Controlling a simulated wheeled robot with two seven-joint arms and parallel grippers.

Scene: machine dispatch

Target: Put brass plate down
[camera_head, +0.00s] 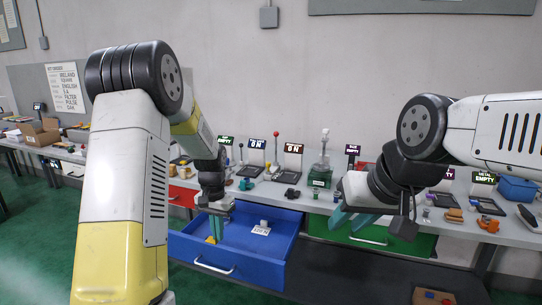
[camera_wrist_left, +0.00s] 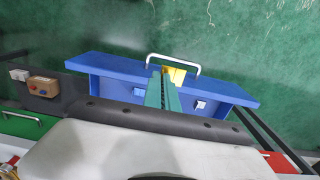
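The brass plate (camera_head: 211,239) is a small yellow piece at the fingertips of my left gripper (camera_head: 216,228). It also shows in the left wrist view (camera_wrist_left: 175,75), at the tips of the teal fingers (camera_wrist_left: 162,88), which are close together on it. The fingers hide part of the plate. My left gripper points down into the open blue drawer (camera_head: 245,255), near its left side. I cannot tell whether the plate touches the drawer floor. My right gripper (camera_head: 354,219) is open and empty, in front of the green drawer (camera_head: 372,234).
A white labelled piece (camera_head: 262,228) lies in the blue drawer, right of my left gripper. The drawer's white handle (camera_wrist_left: 172,60) is at its front. The grey worktop above holds several devices with small displays. A brown box (camera_head: 432,297) is low at right.

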